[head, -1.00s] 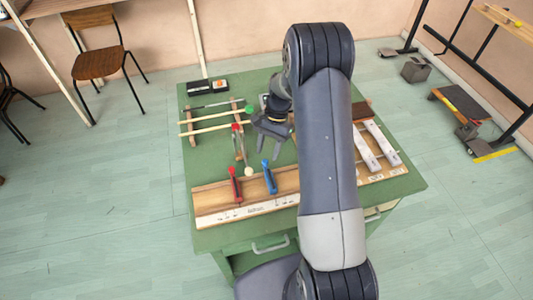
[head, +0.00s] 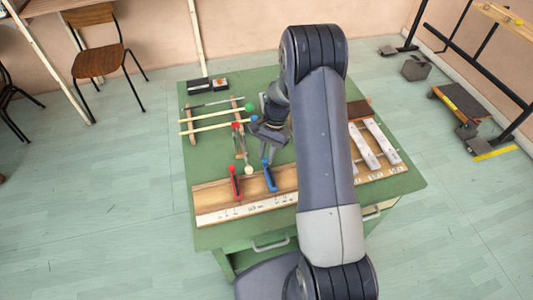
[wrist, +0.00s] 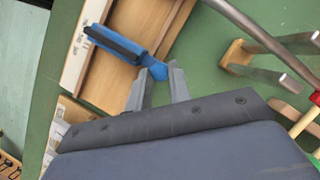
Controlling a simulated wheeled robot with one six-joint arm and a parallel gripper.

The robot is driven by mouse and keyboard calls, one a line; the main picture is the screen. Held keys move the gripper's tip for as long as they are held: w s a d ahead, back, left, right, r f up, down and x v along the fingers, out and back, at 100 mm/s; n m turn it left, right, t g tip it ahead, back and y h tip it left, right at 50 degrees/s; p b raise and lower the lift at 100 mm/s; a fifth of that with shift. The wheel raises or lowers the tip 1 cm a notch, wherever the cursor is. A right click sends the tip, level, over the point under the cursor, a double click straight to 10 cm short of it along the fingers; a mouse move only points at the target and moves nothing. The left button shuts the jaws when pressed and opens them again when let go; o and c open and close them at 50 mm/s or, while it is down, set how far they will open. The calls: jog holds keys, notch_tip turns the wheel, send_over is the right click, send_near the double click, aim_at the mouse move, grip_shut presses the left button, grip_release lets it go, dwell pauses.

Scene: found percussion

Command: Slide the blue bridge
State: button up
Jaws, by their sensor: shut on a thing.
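The blue bridge (head: 270,179) stands on the long wooden board (head: 210,197) near the table's front edge. It also shows in the wrist view (wrist: 122,40), where its narrow blue end lies between my fingertips. My gripper (head: 267,161) comes down from behind the bridge, and its fingers (wrist: 160,73) are closed on that end. The exact contact is small and partly hidden in the head view.
A red bridge (head: 235,184) stands left of the blue one on the board. Mallets with coloured heads (head: 222,112) lie on wooden racks behind it. Pale metal bars (head: 381,142) lie at the right. The green table (head: 215,170) has some bare top at left.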

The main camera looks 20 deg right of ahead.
jog(key=shift+a, duration=0.1)
grip_shut()
jog(key=shift+a+b, duration=0.4)
jog(key=shift+a, duration=0.75)
jog(key=o, duration=0.8)
grip_release()
jog(key=shift+r, duration=0.1)
jog(key=b+v, duration=0.1)
jog(key=v, duration=0.9)
jog(key=shift+w+r, duration=0.15)
jog(key=shift+r, duration=0.15)
